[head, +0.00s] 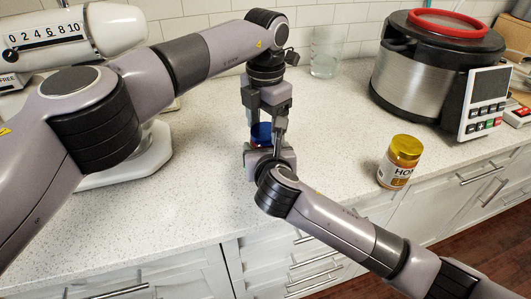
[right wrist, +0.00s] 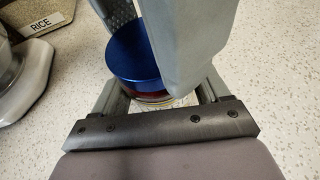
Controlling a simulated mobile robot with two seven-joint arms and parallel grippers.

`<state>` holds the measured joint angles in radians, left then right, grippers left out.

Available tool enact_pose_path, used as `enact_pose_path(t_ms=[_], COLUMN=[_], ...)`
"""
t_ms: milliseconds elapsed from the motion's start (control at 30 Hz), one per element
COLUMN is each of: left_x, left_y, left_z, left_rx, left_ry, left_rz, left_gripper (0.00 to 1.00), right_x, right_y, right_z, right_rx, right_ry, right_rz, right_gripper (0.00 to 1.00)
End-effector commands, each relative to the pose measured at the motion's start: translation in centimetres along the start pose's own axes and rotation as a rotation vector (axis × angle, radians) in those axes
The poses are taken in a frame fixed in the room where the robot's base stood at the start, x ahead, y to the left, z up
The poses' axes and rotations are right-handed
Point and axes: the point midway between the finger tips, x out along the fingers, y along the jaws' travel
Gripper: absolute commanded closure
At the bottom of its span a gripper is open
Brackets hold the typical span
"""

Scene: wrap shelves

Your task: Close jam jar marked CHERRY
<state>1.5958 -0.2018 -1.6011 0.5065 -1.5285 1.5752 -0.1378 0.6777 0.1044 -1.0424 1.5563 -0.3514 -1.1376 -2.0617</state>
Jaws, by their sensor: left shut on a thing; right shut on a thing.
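A jar with a blue lid (head: 262,132) stands upright on the counter near its front edge. In the right wrist view the lid (right wrist: 135,50) sits on top of the jar body (right wrist: 150,88), dark red above a pale label. The label's words are hidden, and I cannot tell how tight the lid is. My left gripper (head: 265,127) comes down from above and is shut on the lid, one finger on each side. My right gripper (head: 268,153) comes from the front and is shut around the jar body, lower down.
A honey jar with a gold lid (head: 399,162) stands to the right near the counter edge. A large steel cooker (head: 425,75) is behind it. A white scale (head: 130,160) is at left. The counter (head: 335,120) between is clear.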

Motion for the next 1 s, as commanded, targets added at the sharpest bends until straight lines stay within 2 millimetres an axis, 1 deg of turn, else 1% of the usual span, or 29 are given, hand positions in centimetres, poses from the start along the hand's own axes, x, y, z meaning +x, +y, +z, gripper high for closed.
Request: enact_pose_path(t_ms=[100,267,400,433,500,1000], left_x=[-0.02,0.0,-0.01,-0.01,-0.01,0.07], left_y=[-0.01,-0.02,-0.02,-0.02,-0.03,-0.5], left_z=[0.01,0.01,0.01,0.01,0.01,0.02], left_rx=[0.188,0.404,0.392,0.391,0.391,0.396], left_ry=[-0.001,-0.001,-0.001,-0.001,-0.001,0.003], left_rz=[0.0,0.0,0.0,0.0,0.0,-0.01], left_gripper=[0.67,0.67,0.67,0.23,0.05,0.05], right_x=[0.01,0.02,0.02,0.02,0.02,0.13], right_y=[-0.02,-0.02,-0.02,-0.02,-0.02,-0.19], right_z=[-0.04,-0.03,-0.03,-0.03,-0.03,0.02], right_rx=[0.0,0.0,0.0,0.0,0.0,0.001], right_ry=[0.001,0.001,0.001,0.001,0.001,0.001], right_rz=[0.0,0.0,0.0,0.0,0.0,-0.004], right_gripper=[1.0,1.0,1.0,1.0,1.0,1.0])
